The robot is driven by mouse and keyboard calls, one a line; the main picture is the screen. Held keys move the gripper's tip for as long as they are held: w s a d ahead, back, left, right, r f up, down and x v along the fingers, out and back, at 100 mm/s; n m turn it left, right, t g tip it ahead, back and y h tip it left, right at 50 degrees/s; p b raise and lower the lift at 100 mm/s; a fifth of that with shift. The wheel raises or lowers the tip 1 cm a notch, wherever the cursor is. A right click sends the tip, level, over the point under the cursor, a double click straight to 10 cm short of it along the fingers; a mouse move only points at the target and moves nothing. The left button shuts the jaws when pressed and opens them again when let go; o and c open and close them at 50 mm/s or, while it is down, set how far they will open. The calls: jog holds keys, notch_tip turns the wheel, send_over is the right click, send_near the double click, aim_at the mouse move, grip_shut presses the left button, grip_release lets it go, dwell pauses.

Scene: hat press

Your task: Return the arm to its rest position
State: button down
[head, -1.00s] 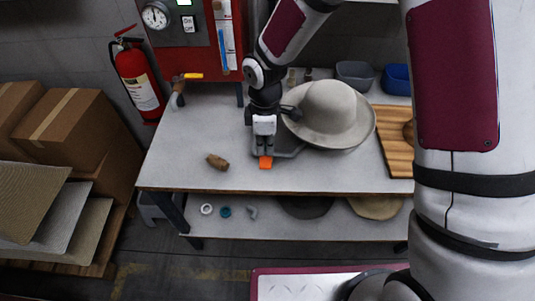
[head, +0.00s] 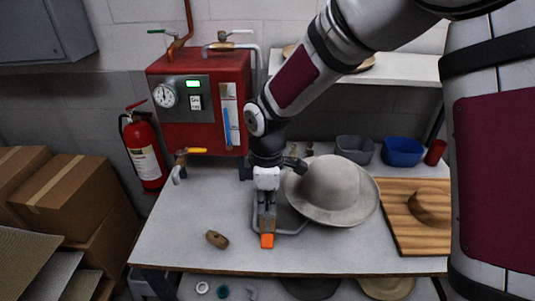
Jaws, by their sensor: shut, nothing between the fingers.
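My arm (head: 300,75) reaches down over the table from the upper right. My gripper (head: 266,228) points down over the grey table (head: 190,225), left of the pale felt hat (head: 335,188). It is shut and empty. An orange grip (head: 267,241) shows just below the fingertips, beside a thin grey bar that runs right toward the hat. I cannot tell whether the fingers touch the orange grip.
A red machine (head: 200,100) with a gauge stands behind the table. A brown block (head: 216,239) lies left of my gripper. A wooden board (head: 405,235), a grey bowl (head: 355,149) and a blue bowl (head: 403,152) are at right. A fire extinguisher (head: 146,160) and boxes (head: 75,195) stand left.

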jog(key=s+d+r+m+t, duration=0.2)
jog(key=s+d+r+m, duration=0.35)
jog(key=d+r, duration=0.35)
jog(key=s+d+r+m+t, duration=0.2)
jog(key=s+d+r+m, duration=0.35)
jog(key=r, duration=0.55)
jog(key=s+d+r+m+t, duration=0.2)
jog(key=s+d+r+m, duration=0.1)
jog(key=s+m, duration=0.3)
jog(key=shift+s+d+m, duration=0.3)
jog(key=shift+s+d, duration=0.35)
jog(key=shift+d, duration=0.25)
